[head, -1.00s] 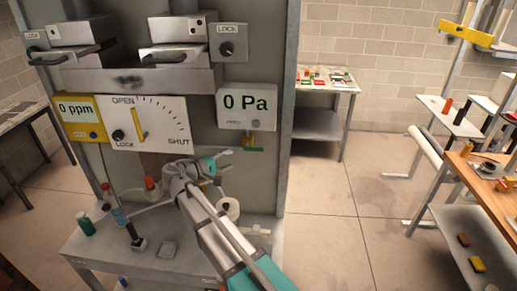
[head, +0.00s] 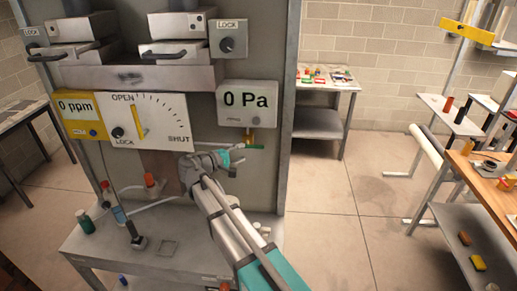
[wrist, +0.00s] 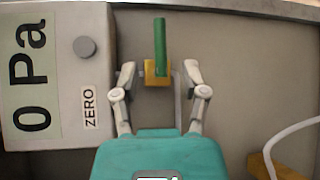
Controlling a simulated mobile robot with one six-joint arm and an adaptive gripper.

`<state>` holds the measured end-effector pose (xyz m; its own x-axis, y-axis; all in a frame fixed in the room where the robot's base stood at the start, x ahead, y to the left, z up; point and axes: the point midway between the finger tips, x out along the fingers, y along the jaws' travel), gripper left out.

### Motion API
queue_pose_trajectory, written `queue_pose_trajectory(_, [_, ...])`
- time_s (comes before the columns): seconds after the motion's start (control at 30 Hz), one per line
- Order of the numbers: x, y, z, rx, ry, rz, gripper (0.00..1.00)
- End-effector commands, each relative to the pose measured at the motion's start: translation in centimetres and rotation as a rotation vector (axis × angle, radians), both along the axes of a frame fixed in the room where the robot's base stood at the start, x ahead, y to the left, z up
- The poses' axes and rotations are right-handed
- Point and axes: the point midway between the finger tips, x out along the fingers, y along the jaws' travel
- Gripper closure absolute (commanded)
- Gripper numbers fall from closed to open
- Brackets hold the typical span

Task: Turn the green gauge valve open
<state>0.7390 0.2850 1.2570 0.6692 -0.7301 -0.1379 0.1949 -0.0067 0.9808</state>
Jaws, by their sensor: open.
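The green gauge valve handle (head: 255,146) is on a brass-yellow fitting below the 0 Pa gauge box (head: 247,95), near the right edge of the grey panel. In the wrist view the green handle (wrist: 160,45) points up from the brass body (wrist: 150,80). My gripper (wrist: 159,72) is open, with one finger on each side of the brass body and a gap on both sides. In the head view my gripper (head: 238,149) is just left of the green handle and partly hides the fitting.
The gauge box (wrist: 60,75) is close to the left finger in the wrist view. A white tube (wrist: 290,135) curves at lower right. A white dial plate (head: 150,120) and a yellow 0 ppm box (head: 80,115) are to the left. The floor (head: 330,220) to the right is clear.

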Motion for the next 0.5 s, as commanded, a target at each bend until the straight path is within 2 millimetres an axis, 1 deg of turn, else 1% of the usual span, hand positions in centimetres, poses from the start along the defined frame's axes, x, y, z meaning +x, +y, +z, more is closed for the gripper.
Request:
queue_pose_trajectory(0.03, [0.6, -0.6, -0.2, 0.0, 0.0, -0.001, 0.43])
queue_pose_trajectory(0.2, [2.3, -2.5, -0.6, 0.0, 0.0, -0.002, 0.43])
queue_pose_trajectory(0.4, [4.1, -4.5, -0.9, 0.0, 0.001, -0.003, 0.43])
queue_pose_trajectory(0.5, [4.9, -5.3, -1.1, 0.0, 0.0, -0.001, 0.43])
